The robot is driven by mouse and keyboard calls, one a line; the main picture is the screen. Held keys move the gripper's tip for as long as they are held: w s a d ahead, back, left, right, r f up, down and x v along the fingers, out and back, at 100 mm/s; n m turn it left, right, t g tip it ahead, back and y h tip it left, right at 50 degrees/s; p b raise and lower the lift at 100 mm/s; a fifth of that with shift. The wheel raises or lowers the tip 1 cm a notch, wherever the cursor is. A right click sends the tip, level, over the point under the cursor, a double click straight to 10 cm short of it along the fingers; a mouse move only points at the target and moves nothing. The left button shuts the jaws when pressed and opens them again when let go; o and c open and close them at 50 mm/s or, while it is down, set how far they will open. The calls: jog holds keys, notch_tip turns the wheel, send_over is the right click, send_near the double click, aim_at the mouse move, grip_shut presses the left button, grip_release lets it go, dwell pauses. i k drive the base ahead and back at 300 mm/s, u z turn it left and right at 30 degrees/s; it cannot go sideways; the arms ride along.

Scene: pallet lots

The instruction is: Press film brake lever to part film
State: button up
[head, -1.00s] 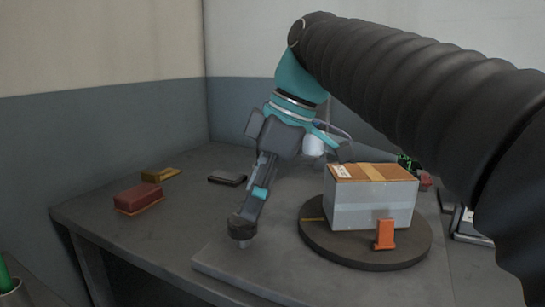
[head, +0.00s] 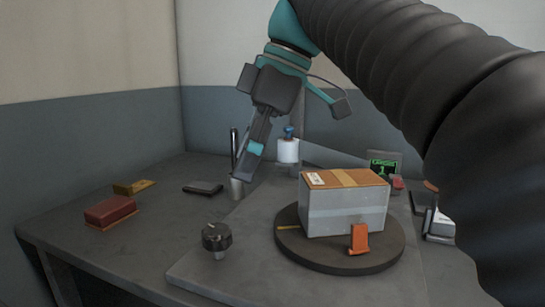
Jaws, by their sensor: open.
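A white film roll (head: 288,151) with a blue top stands on a post behind the turntable (head: 290,248). A pale film band (head: 330,158) runs from it towards the box (head: 345,208), whose grey sides look wrapped. I cannot tell for sure which part is the film brake lever. A black knob (head: 216,237) stands on the plate at front left, and a thin dark upright rod (head: 234,147) rises behind my gripper. My gripper (head: 290,142) is open and empty, with its fingers spread, above and left of the box; its long finger points down beside the roll.
An orange clip (head: 359,240) stands at the turntable's front edge. A red block (head: 110,212), a yellow block (head: 134,187) and a black flat item (head: 203,187) lie at left. A small green-lit display (head: 383,168) stands behind the box.

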aim_at(397, 185)
jog(key=z, duration=0.4)
jog(key=k, duration=1)
